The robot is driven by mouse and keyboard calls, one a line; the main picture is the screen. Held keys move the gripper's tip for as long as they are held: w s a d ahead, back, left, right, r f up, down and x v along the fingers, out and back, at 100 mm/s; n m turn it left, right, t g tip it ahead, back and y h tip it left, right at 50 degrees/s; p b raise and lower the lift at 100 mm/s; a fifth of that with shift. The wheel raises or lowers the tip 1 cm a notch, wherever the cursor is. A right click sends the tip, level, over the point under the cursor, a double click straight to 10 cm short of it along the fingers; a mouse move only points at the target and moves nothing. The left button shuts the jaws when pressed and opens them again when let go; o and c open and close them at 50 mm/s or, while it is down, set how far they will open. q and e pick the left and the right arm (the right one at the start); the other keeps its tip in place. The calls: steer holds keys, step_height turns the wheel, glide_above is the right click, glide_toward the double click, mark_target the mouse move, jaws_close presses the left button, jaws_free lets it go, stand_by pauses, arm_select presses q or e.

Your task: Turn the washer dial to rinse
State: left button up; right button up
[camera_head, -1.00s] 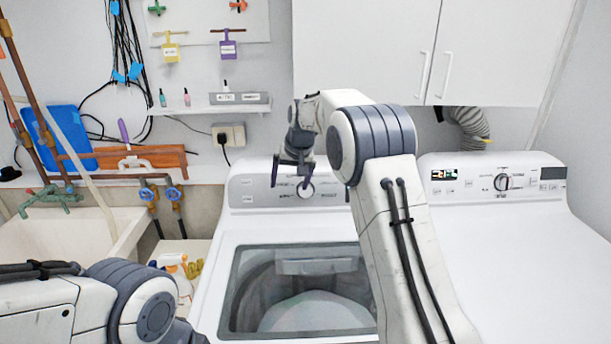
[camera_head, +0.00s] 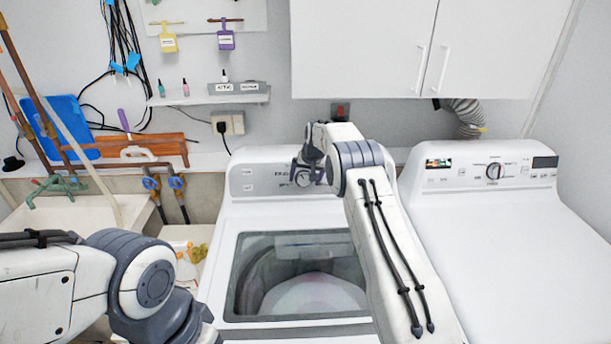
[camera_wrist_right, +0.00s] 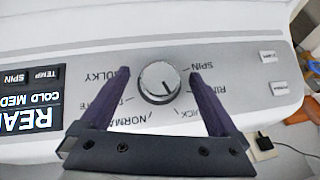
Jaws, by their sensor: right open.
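The washer dial (camera_wrist_right: 158,82) is a round silver knob on the grey control panel, with upside-down labels around it in the right wrist view. SPIN is at upper right, a partly hidden word starting RIN at right, and NORMAL and BULKY are on the left. I cannot tell which label the knob points to. My right gripper (camera_wrist_right: 160,75) is open, its dark purple fingers on either side of the dial with gaps to it. In the head view, my right gripper (camera_head: 308,172) is at the panel of the washer (camera_head: 222,240), partly covering the dial (camera_head: 303,180). My left gripper is out of view.
A dryer (camera_head: 510,250) with its own dial (camera_head: 495,171) stands to the right. A sink (camera_head: 80,235) and pipes are at the left. A shelf (camera_head: 208,98) and white cabinets (camera_head: 365,50) are above. A dark display (camera_wrist_right: 28,110) sits beside the dial labels.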

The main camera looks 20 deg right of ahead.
steer(key=shift+f, duration=0.2)
steer(key=c, duration=1.4)
steer(key=shift+o, duration=0.2)
steer(key=shift+w+a, duration=0.1)
steer(key=shift+n+g+h, duration=0.3)
steer(key=shift+n+h, duration=0.2)
steer(key=shift+h, duration=0.2)
steer(key=shift+a+n+h, duration=0.15)
steer(key=shift+n+h, duration=0.25)
steer(key=shift+h, duration=0.1)
steer(key=n+h+b, duration=0.1)
steer(key=h, duration=0.1)
steer(key=n+h, duration=0.2)
steer(key=shift+w+a+g+b, duration=0.1)
steer(key=shift+a+g+b, duration=0.1)
steer(key=shift+g+b, duration=0.15)
